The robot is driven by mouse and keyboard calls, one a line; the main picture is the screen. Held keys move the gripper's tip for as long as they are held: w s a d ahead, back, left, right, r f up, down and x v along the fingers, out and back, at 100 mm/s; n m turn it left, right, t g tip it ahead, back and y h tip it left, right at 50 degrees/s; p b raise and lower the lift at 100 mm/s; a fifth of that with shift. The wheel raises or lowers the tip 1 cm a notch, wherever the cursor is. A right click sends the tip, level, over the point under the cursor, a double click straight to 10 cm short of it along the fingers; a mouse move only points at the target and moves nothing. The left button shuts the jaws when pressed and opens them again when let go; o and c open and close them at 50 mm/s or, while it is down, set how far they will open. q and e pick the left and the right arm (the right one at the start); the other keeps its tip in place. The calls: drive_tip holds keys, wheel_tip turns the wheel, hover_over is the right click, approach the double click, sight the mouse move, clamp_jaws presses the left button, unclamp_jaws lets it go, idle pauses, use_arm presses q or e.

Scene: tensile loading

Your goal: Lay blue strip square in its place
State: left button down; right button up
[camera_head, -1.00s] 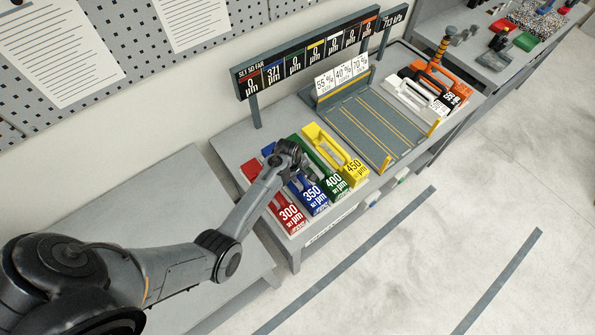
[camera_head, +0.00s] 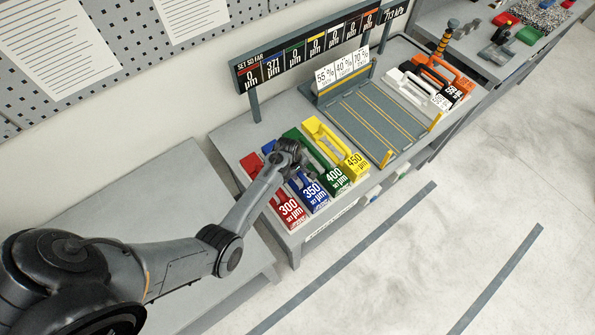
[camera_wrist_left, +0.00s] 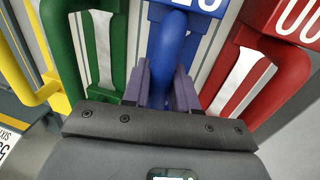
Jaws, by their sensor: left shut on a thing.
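The blue strip (camera_head: 313,194), marked 350 µm, lies between the red and green strips in the row of coloured strips. In the left wrist view its blue looped handle (camera_wrist_left: 168,42) runs between my two fingers. My left gripper (camera_head: 294,172) reaches down over the rear part of the blue strip and hides some of it. In the left wrist view my left gripper (camera_wrist_left: 162,88) is shut on the blue handle. I cannot tell whether the blue strip is lifted from its base. My right gripper is not in view.
The red strip (camera_head: 289,208), green strip (camera_head: 337,177) and yellow strip (camera_head: 355,163) stand close around the blue one. A grey plate with yellow lines (camera_head: 372,125) lies to the right. White and orange handled pieces stand beyond it. A readout board (camera_head: 315,55) rises behind.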

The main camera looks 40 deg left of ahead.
use_arm(q)
drive_tip(key=c, duration=0.9)
unclamp_jaws()
drive_tip(key=shift+w, duration=0.1)
drive_tip(key=shift+o, duration=0.5)
drive_tip(key=shift+f, duration=0.1)
wheel_tip(320, 180, up, 11)
drive_tip(key=s, duration=0.2)
drive_tip(key=shift+a, duration=0.25)
drive_tip(key=shift+s+f, duration=0.1)
